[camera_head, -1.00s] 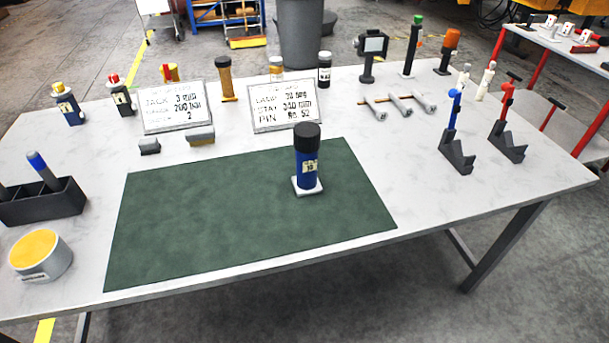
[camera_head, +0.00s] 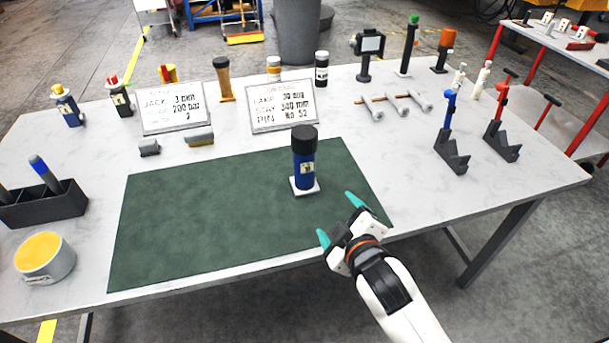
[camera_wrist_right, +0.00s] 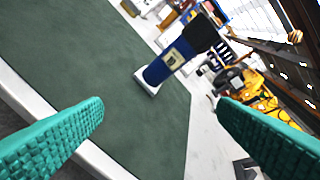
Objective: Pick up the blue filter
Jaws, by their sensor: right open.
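The blue filter (camera_head: 304,171) is a blue cylinder with a black top and a pale label. It stands upright on a small white square base (camera_head: 303,188) on the green mat (camera_head: 200,215). My right gripper (camera_head: 338,219) is open and empty, at the mat's front right edge, nearer to me than the filter and apart from it. In the right wrist view the filter (camera_wrist_right: 170,62) shows beyond and between the two teal fingertips (camera_wrist_right: 160,118), tilted by the camera angle. My left gripper is not in view.
Two white sign cards (camera_head: 282,106) stand behind the mat. A dark holder with a blue-tipped tool (camera_head: 48,205) and a yellow-topped tin (camera_head: 45,258) are at the left. Two dark stands with blue and red tools (camera_head: 451,150) are at the right. The mat around the filter is clear.

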